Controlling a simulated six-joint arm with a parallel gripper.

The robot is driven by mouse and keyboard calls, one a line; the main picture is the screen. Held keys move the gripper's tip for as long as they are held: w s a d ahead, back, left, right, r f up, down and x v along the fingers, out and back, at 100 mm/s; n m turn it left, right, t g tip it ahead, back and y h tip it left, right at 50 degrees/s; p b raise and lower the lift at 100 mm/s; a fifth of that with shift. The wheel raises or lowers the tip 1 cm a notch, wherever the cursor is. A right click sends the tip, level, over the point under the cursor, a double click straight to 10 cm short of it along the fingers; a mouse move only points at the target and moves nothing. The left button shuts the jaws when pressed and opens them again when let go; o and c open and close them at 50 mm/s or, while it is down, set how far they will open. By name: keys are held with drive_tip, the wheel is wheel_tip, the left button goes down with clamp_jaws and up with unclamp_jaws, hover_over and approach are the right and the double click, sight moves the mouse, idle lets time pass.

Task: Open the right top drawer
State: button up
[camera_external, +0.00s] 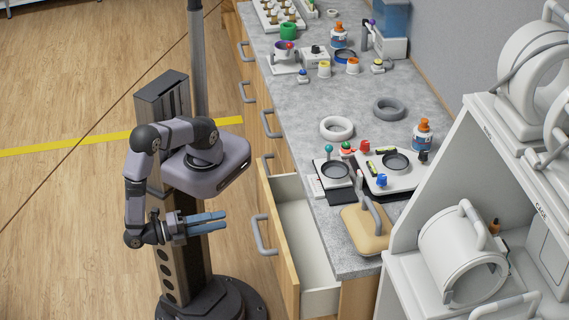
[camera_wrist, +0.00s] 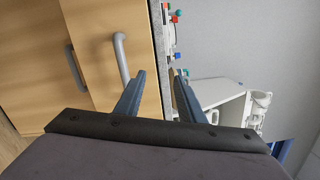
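The right top drawer, at the near end of the wooden cabinet, stands open in the external view, with its wooden front (camera_external: 279,245) pulled out from the counter and its white, empty-looking interior (camera_external: 303,238) showing. Its grey curved handle (camera_external: 262,235) is on the front. My gripper (camera_external: 225,221) is left of this handle, apart from it, with its two blue fingers pointing right and a gap between them. In the wrist view my gripper (camera_wrist: 159,73) is open with nothing between the fingers. A grey handle (camera_wrist: 122,56) on a wooden front lies left of the fingers.
Other closed drawers with grey handles (camera_external: 268,124) run along the cabinet. The grey counter (camera_external: 300,100) carries lab items, including a tan block with a grey handle (camera_external: 367,228) near the open drawer. A white shelf rack (camera_external: 420,190) stands at right. Floor at left is clear.

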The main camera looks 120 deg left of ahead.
wheel_tip(320, 180, up, 3)
drive_tip(key=a+m+t+h+p, duration=0.3)
drive_tip(key=m+t+p, duration=0.1)
drive_tip(key=m+t, duration=0.1)
drive_tip(key=n+g+h+b, duration=0.1)
drive_tip(key=n+g+h, duration=0.1)
drive_tip(key=h, duration=0.3)
approach(258, 236)
drive_tip(key=w+a, duration=0.2)
drive_tip(key=shift+s+f+n, duration=0.15)
drive_tip(key=shift+f+n, duration=0.6)
drive_tip(key=shift+n, duration=0.05)
drive_tip(key=shift+p+x, duration=0.8)
drive_tip(key=shift+x, duration=2.85)
clamp_jaws()
